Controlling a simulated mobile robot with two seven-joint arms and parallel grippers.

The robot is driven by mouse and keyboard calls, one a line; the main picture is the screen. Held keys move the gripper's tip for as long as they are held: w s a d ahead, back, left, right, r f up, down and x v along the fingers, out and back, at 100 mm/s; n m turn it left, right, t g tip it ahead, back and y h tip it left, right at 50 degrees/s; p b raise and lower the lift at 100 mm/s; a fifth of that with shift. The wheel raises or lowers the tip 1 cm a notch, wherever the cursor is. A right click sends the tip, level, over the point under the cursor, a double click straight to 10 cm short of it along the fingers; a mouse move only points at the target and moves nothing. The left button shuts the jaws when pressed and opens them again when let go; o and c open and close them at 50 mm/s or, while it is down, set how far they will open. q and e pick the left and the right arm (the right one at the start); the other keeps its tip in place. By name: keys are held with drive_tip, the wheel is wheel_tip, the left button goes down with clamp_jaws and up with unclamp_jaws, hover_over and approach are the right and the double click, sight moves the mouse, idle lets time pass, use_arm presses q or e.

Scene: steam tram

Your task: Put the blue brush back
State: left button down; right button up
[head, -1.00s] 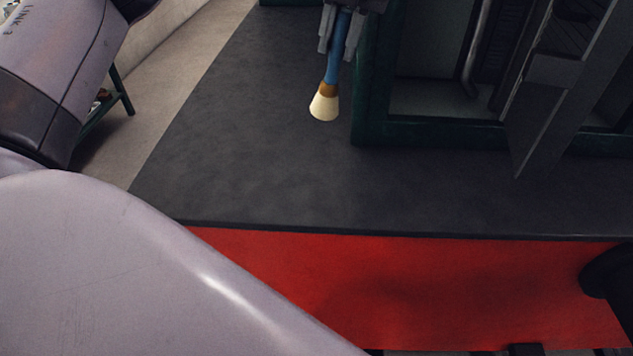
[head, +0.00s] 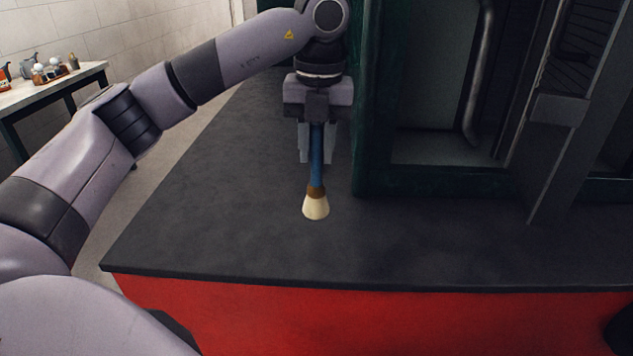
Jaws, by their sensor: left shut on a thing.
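The blue brush (head: 316,160) has a blue handle, a brown ferrule and pale bristles. It hangs bristles down in the head view, upper middle. My left gripper (head: 317,150) is shut on its handle, and the fingers point down. The brush is above or in front of the dark grey deck (head: 200,212); I cannot tell how far its bristles are from the surface. My right gripper is not in view.
A dark green frame (head: 430,183) with a window-like opening stands on the deck, just right of the brush. A grey upright plate (head: 560,150) stands at the right. The deck's front face (head: 350,322) is red. A table (head: 50,95) with small items stands far left.

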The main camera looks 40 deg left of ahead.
sight(317, 176)
use_arm(q)
drive_tip(key=shift+f, duration=2.75)
drive_tip(key=c, duration=0.9)
unclamp_jaws()
drive_tip(key=r, duration=0.4)
drive_tip(key=r+p, duration=0.1)
drive_tip(key=r, duration=0.3)
drive_tip(key=r+p, duration=0.1)
drive_tip(key=r, duration=0.3)
drive_tip(key=shift+w+d, duration=0.1)
drive_tip(key=shift+d, duration=0.15)
